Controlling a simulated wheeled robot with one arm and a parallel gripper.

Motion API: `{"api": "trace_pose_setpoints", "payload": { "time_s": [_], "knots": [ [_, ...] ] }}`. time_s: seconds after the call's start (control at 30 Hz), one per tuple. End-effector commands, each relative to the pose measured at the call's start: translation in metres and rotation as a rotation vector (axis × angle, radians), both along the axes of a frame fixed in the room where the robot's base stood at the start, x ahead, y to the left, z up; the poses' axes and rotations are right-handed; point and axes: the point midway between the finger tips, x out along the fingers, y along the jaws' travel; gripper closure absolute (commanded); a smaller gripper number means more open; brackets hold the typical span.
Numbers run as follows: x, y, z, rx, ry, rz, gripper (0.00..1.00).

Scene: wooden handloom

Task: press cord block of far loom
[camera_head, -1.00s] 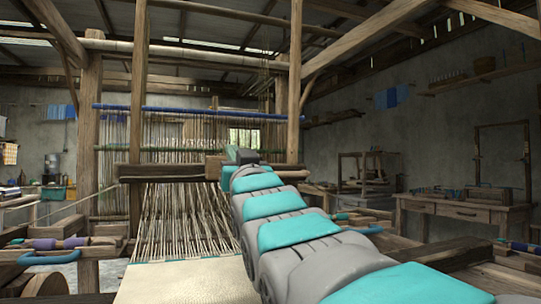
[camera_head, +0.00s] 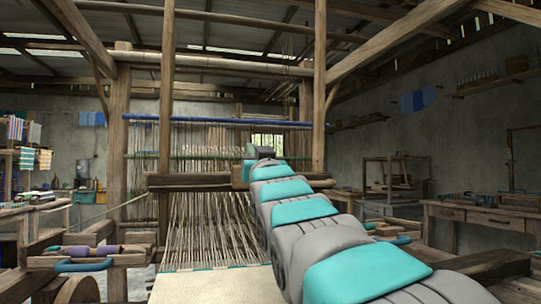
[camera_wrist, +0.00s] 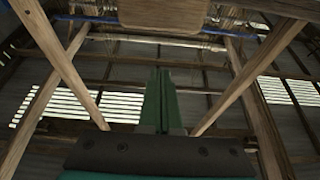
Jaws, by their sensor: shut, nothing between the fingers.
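The far loom, with its pale warp threads (camera_head: 212,222) and dark wooden crossbeam (camera_head: 195,181), stands ahead in the head view. My arm reaches toward it, its end in front of the beam's right part. My gripper (camera_wrist: 160,98) shows in the wrist view as two green fingers side by side, shut and empty. A pale wooden block with rounded lower corners (camera_wrist: 160,12) is at the top of the wrist view, beyond the fingertips and apart from them in the picture. It may be the cord block; its top is cut off. My arm hides part of the loom.
Upright loom posts (camera_head: 166,110) rise at left and right of the beam. A blue bar (camera_head: 215,121) spans the loom. A workbench (camera_head: 475,214) stands at right. In the wrist view, slanting timbers (camera_wrist: 62,62) flank the fingers.

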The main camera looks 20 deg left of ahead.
Motion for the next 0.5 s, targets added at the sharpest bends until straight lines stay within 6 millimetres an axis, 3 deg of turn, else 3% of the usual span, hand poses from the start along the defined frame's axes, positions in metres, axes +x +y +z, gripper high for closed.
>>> {"api": "trace_pose_setpoints", "payload": {
  "time_s": [0.4,0.5],
  "knots": [
    [0.023,0.013,0.011,-0.001,0.002,0.0,1.0],
    [0.023,0.014,0.005,-0.002,0.004,-0.001,1.0]
  ]
}}
